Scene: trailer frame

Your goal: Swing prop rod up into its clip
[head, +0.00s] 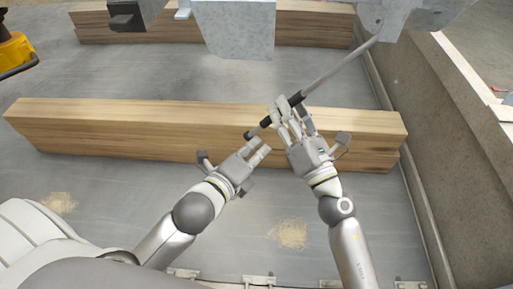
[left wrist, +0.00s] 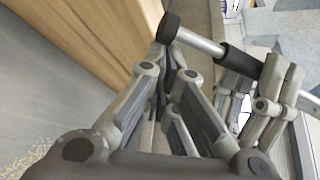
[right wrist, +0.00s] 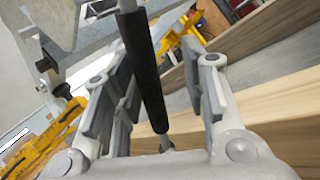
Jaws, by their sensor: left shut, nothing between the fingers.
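The prop rod (head: 340,66) is a thin grey rod with a black sleeve (head: 297,98) and a black end cap (head: 249,135). It slants from a metal bracket at upper right down to the left, above a timber beam. My right gripper (head: 288,112) is at the sleeve. In the right wrist view the sleeve (right wrist: 144,70) passes between its spread fingers, with a gap at the right finger. My left gripper (head: 259,150) is shut and empty, just below the end cap. The cap (left wrist: 168,27) shows beyond its fingertips in the left wrist view. I cannot make out the clip.
The timber beam (head: 120,125) lies across the grey floor under the rod. Another beam (head: 310,28) lies farther back. A grey metal block (head: 235,28) hangs at top centre. A wall (head: 425,110) runs along the right. Bare floor (head: 170,72) shows between the beams.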

